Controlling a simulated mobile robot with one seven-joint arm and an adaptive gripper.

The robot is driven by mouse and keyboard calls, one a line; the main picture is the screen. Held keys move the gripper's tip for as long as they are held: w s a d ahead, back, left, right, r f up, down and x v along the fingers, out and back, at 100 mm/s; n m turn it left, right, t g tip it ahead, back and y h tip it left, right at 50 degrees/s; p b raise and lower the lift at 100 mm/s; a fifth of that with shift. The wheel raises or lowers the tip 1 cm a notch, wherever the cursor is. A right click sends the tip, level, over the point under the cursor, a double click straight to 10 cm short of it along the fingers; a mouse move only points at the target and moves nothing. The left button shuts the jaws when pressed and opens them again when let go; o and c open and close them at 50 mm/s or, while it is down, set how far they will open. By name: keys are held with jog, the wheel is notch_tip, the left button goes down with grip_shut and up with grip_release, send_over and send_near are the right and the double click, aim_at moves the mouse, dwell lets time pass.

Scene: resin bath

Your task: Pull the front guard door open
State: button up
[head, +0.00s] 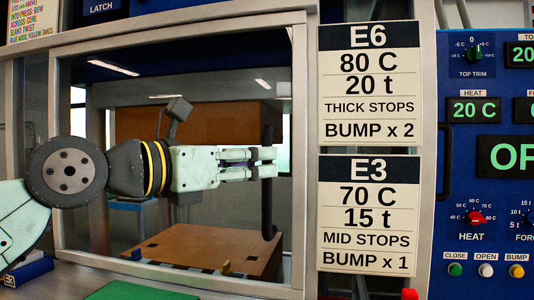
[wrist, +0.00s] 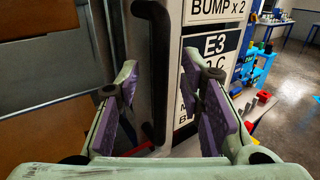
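The front guard door (head: 170,35) is a pale metal frame around a clear pane, and it looks shut. Its handle (head: 267,205) is a dark upright bar near the door's right side. The handle also shows in the wrist view (wrist: 157,75), upright in front of a pale frame strip. My gripper (head: 272,161) reaches in from the left and crosses the handle's middle in the head view. In the wrist view my gripper (wrist: 160,90) is open, with purple pads on both sides of the handle. Neither pad visibly presses on it. How deep the bar sits between the fingers is unclear.
Cards E6 (head: 368,85) and E3 (head: 366,215) hang right of the door. A blue control panel (head: 485,225) stands farther right. A wooden board (head: 200,248) lies behind the pane. A green surface (head: 125,291) is low in front.

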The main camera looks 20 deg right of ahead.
jog(key=x, duration=0.3)
jog(key=shift+w+d+p, duration=0.1)
jog(key=shift+d+p, duration=0.15)
jog(key=shift+p, duration=0.05)
jog(key=shift+c, duration=0.6)
grip_shut()
